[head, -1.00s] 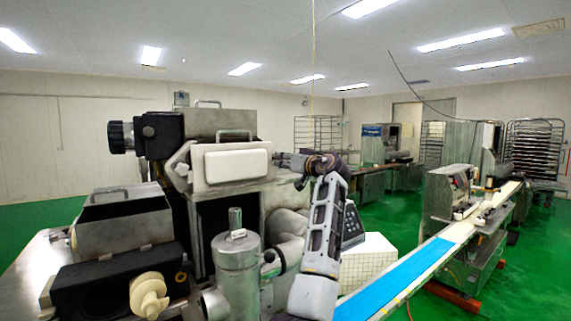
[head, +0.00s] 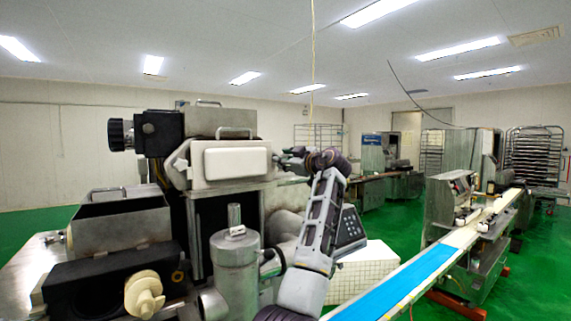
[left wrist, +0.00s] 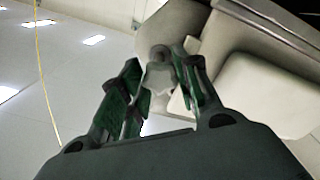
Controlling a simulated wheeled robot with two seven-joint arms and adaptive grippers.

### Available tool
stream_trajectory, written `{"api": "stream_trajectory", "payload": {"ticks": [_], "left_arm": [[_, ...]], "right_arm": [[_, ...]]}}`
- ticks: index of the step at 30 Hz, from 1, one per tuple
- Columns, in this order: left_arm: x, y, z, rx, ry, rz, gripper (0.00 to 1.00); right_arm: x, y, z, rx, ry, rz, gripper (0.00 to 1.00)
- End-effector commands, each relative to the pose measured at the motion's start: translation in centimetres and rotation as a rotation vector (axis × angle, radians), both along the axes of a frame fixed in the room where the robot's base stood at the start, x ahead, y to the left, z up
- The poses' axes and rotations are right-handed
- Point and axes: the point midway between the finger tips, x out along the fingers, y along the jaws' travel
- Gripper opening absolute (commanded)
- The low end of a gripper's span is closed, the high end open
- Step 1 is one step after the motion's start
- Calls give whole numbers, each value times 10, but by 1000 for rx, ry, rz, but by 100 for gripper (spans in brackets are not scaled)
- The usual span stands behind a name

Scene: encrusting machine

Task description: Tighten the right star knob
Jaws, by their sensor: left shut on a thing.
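The right star knob (left wrist: 158,78) is a pale grey lobed knob between the two fingers of my left gripper (left wrist: 160,82) in the left wrist view. The gripper is shut on it. In the head view my left gripper (head: 287,160) is at the right edge of the white front panel (head: 237,163) of the encrusting machine, and its fingers and arm largely hide the knob there. My right gripper is not in view.
A steel cylinder (head: 235,262) stands below the panel, left of my forearm. A cream knob (head: 144,295) is on the machine's lower left. A conveyor with a blue belt (head: 405,278) runs at the right. A yellow cord (head: 313,60) hangs behind my wrist.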

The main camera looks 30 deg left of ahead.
Motion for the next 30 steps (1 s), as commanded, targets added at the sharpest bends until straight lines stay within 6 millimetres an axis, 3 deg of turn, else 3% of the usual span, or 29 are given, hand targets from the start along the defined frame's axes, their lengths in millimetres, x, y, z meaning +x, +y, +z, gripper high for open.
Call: {"api": "stream_trajectory", "payload": {"ticks": [18,30], "left_arm": [[0,0,-1,-174,-418,1,8],[0,0,-1,-217,-522,0,8]], "right_arm": [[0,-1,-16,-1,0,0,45],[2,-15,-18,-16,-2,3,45]]}}
